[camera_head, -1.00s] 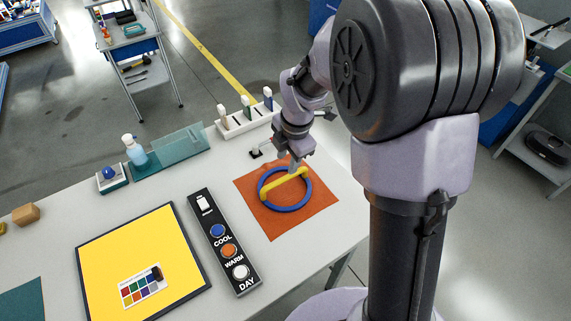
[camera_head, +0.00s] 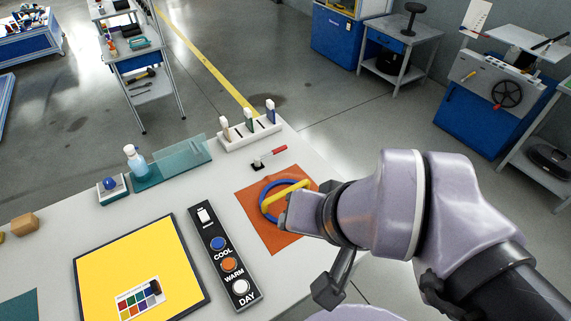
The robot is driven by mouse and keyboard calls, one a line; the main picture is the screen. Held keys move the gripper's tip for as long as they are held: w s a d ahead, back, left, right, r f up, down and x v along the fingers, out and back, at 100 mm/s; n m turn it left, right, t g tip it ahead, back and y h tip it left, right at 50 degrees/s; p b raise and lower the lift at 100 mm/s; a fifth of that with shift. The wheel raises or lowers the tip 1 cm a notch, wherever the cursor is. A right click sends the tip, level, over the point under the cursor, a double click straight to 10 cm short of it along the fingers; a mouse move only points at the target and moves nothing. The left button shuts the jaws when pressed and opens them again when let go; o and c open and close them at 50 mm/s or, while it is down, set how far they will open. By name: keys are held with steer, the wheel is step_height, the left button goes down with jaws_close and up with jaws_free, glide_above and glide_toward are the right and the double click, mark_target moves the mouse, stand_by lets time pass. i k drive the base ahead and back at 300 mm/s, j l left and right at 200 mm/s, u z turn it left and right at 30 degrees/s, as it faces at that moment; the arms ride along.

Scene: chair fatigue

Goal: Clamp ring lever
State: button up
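A blue ring (camera_head: 264,197) with a yellow bar (camera_head: 285,194) across it lies on an orange mat (camera_head: 257,231). The ring's lower right part is hidden behind my gripper. A small clamp with a black base (camera_head: 258,165) and a red lever (camera_head: 272,155) stands on the table just behind the mat. The lever points up to the right. My gripper (camera_head: 290,214) is over the mat's right half, in front of the ring and apart from the red lever. Its fingertips are hard to make out, so I cannot see whether it is open or holds anything.
A black panel (camera_head: 211,240) with COOL, WARM and DAY buttons is left of the mat, beside a yellow board (camera_head: 165,250). A white rack (camera_head: 246,133) stands behind the clamp. A teal tray (camera_head: 176,166) with a spray bottle (camera_head: 136,160) is at the back left.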

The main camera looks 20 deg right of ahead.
mark_target(272, 153)
steer(key=i+l, duration=0.1)
steer(key=l, duration=0.3)
steer(key=i+l+u, duration=0.15)
steer(key=l, duration=0.2)
steer(key=i+l, duration=0.1)
steer(key=l, duration=0.3)
steer(key=u, duration=0.05)
